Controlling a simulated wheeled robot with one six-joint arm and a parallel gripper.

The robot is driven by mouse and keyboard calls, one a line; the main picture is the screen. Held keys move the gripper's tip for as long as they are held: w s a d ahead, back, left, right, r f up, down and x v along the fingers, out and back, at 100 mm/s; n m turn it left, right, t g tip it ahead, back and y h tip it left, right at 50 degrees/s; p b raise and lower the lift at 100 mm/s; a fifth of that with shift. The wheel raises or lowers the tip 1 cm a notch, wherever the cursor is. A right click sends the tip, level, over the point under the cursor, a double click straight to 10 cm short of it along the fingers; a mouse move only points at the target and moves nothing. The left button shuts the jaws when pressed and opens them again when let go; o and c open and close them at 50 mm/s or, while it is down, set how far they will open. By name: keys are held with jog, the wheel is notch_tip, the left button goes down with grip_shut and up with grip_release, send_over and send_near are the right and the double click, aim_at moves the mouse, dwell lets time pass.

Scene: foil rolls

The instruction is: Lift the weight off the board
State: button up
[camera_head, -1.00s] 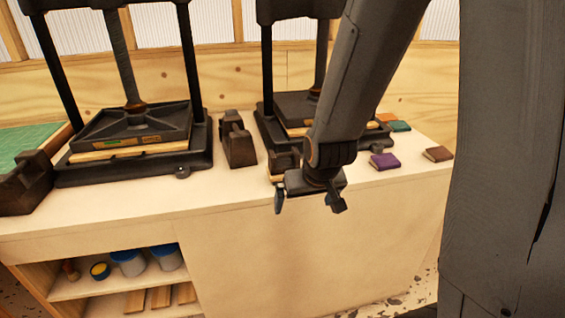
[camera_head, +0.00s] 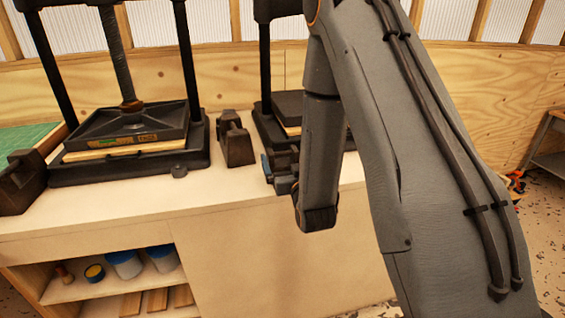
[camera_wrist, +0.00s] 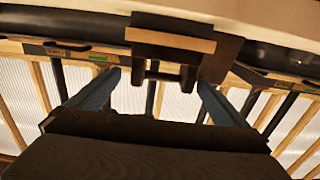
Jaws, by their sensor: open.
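A dark weight with a raised bar handle (camera_wrist: 160,58) shows ahead of my fingers in the wrist view, which looks upside down. A light tan strip, apparently the board's edge (camera_wrist: 172,40), lies against it. My gripper (camera_wrist: 159,80) is open, with a blue finger on each side of the handle's line; I see no contact. In the head view, my gripper (camera_head: 278,170) is at the bench's front edge before the right press, mostly behind my arm.
A left press (camera_head: 130,130) and a partly hidden right press (camera_head: 262,115) stand on the bench (camera_head: 190,205). Dark blocks stand between them (camera_head: 235,140) and at far left (camera_head: 20,185). Tubs (camera_head: 125,264) sit on the shelf below. Bare bench front lies left of my gripper.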

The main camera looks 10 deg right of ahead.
aim_at(283, 159)
jog(key=w+p, duration=0.1)
jog(key=w, duration=0.2)
jog(key=w+p, duration=0.2)
jog(key=w, duration=0.2)
jog(key=shift+w+a+f, duration=0.2)
jog(key=shift+w, duration=0.1)
jog(key=c, duration=2.1)
jog(key=shift+r, duration=0.1)
jog(key=shift+c, duration=0.2)
